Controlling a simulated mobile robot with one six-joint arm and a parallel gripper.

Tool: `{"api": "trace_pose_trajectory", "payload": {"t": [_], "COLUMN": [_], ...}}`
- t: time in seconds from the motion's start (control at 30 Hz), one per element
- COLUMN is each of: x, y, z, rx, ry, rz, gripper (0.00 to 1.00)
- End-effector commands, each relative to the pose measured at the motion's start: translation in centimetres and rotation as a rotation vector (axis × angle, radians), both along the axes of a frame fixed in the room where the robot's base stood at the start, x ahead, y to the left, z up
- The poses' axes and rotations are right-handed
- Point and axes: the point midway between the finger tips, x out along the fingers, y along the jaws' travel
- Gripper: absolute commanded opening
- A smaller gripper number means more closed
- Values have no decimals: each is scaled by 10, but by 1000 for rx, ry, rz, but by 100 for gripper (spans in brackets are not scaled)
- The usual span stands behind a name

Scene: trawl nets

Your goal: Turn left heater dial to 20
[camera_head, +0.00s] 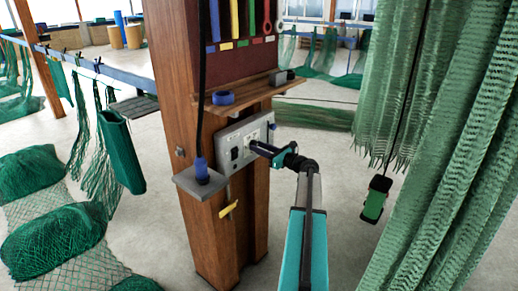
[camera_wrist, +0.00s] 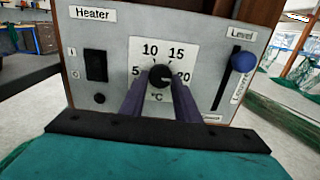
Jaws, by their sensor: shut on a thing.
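The heater dial (camera_wrist: 160,75) is a small round black knob on a white scale plate marked 5, 10, 15, 20 and °C. It sits in the middle of the grey heater panel (camera_wrist: 115,30), labelled "Heater" at its upper left. My gripper (camera_wrist: 158,92) is shut on the dial, one finger on each side, partly hiding its lower half. A small light mark on the dial seems to point up and right, near 15, but is too small to read exactly. In the head view the panel (camera_head: 225,160) is on the wooden post, and my gripper (camera_head: 256,147) meets it from the right.
A black rocker switch (camera_wrist: 96,65) is left of the dial, and a Level slider with a blue knob (camera_wrist: 243,61) is right of it. A small shelf (camera_head: 225,107) with a blue tape roll (camera_head: 223,98) is above the panel. Green nets (camera_head: 440,110) hang at right.

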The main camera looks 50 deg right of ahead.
Motion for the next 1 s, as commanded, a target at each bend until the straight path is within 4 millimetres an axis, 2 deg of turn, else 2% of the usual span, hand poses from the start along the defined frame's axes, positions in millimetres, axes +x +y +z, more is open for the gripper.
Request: {"api": "trace_pose_trajectory", "payload": {"t": [0.1, 0.13, 0.2, 0.67, 0.87, 1.0], "x": [0, 0, 0, -5, -24, -44], "y": [0, 0, 0, 0, -1, -3], "z": [-1, -1, -1, -1, -2, -2], "rx": [1, 1, 1, -1, -1, -1], "ry": [0, 0, 0, 0, 0, -1], "rz": [1, 1, 1, 0, -1, -2], "gripper": [7, 34, 46, 47, 47, 47]}}
